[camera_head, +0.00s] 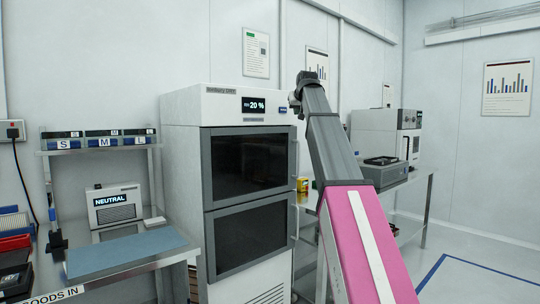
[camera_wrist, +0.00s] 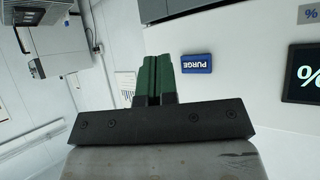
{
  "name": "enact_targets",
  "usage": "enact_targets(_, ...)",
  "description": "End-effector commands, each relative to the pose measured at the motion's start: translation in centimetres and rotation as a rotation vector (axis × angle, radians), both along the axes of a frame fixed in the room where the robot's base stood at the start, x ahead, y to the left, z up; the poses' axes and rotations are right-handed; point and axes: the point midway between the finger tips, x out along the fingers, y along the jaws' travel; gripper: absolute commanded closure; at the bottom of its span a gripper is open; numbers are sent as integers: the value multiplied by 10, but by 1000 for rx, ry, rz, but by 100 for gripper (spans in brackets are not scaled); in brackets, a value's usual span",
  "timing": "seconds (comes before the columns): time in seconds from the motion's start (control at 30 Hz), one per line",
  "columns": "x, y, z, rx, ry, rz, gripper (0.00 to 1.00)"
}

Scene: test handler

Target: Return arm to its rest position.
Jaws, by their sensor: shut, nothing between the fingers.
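My arm (camera_head: 333,145) reaches up in the head view, with a pink lower link and dark grey upper link. Its wrist end is bent over beside the upper right of the white cabinet (camera_head: 222,104). In the wrist view my gripper (camera_wrist: 158,62) shows two green fingers pressed together with nothing between them. The fingers point toward the cabinet's white front, near the blue PURGE button (camera_wrist: 197,63), and look apart from it. My fingertips cannot be made out clearly in the head view.
Both dark cabinet doors (camera_head: 248,163) look closed; its display (camera_head: 254,105) reads 20 %. At left, a bench with a blue mat (camera_head: 122,252) holds a NEUTRAL unit (camera_head: 115,204) under a shelf (camera_head: 96,149). At right, a steel bench (camera_head: 424,172) carries instruments. Floor at far right is clear.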

Motion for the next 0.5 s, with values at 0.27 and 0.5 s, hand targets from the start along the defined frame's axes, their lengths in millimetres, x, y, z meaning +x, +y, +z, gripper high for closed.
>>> enact_targets(0.27, 2, 1, -77, 2, 68, -6, 100)
enact_targets(0.5, -3, 2, -206, 6, 189, -18, 100)
